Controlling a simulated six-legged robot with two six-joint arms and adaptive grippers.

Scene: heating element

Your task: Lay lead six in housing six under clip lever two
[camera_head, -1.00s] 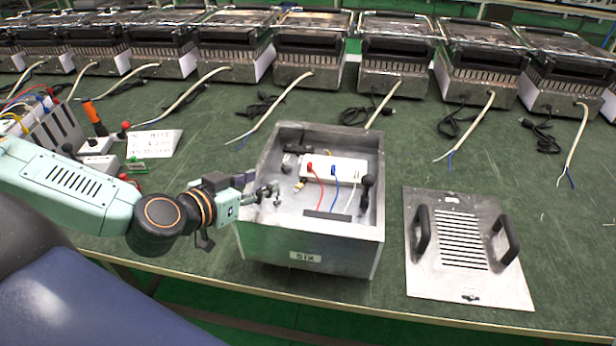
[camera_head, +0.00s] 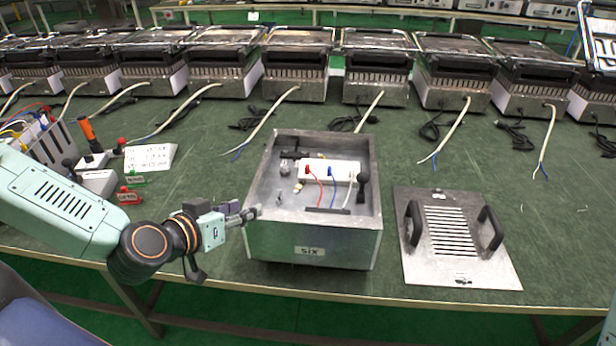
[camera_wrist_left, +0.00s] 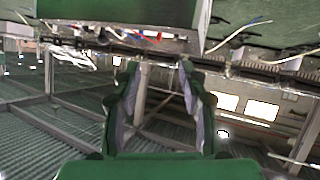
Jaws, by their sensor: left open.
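Housing six (camera_head: 310,251) is an open metal box labelled "SIX" on the green bench. Inside it is a white terminal block (camera_head: 330,170) with a red and a blue lever and red, blue and white wires; which lever is number two I cannot tell. A pale lead (camera_head: 370,108) from the heater behind runs down to the housing's back wall, where its end is hidden. My left gripper (camera_head: 247,214) is at the housing's left front rim; contact is unclear. In the left wrist view its fingers (camera_wrist_left: 160,105) are apart and empty. My right gripper is out of view.
A slotted metal cover (camera_head: 460,250) with two black handles lies right of the housing. Several heaters (camera_head: 375,65) with leads line the back. Small red and green blocks (camera_head: 130,190) and a white card (camera_head: 150,157) lie at left. Bench is clear between housing and card.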

